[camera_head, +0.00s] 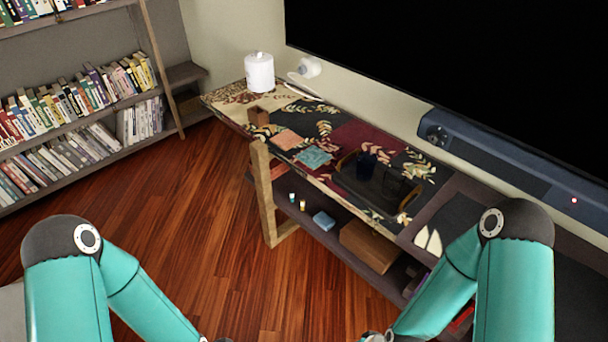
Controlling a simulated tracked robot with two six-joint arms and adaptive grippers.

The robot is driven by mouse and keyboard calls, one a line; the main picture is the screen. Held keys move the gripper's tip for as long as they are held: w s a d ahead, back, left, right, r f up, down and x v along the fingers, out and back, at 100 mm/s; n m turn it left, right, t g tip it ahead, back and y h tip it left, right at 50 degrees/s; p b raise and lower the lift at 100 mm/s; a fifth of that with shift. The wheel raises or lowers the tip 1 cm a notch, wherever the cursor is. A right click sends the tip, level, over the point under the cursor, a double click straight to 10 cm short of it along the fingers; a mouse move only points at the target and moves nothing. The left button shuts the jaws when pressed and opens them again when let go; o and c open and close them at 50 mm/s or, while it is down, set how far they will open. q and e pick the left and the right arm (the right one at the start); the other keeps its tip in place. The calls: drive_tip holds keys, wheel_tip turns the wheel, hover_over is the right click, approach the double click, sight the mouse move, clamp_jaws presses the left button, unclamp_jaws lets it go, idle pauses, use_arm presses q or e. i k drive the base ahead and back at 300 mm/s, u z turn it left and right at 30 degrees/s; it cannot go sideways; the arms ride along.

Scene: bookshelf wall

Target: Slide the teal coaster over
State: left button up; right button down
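The teal coaster (314,156) lies flat on the patterned cloth (345,137) that covers the console top. A pinkish-orange coaster (287,139) lies just to its left, and a dark tray (371,194) is to its right. Both my arms reach down to the bottom edge of the view, well short of the coaster. My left gripper is out of view below the edge. My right gripper is also out of view; only arm links show on that side.
A white canister (259,72) stands at the console's far left end. A dark cup (366,166) is on the tray. A soundbar (500,165) and large screen (470,60) line the back. The lower shelf holds a brown box (369,247). Wood floor (190,210) is clear at left.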

sight(313, 157)
drive_tip(key=u, duration=0.25)
drive_tip(key=i, duration=1.35)
drive_tip(key=z, duration=0.15)
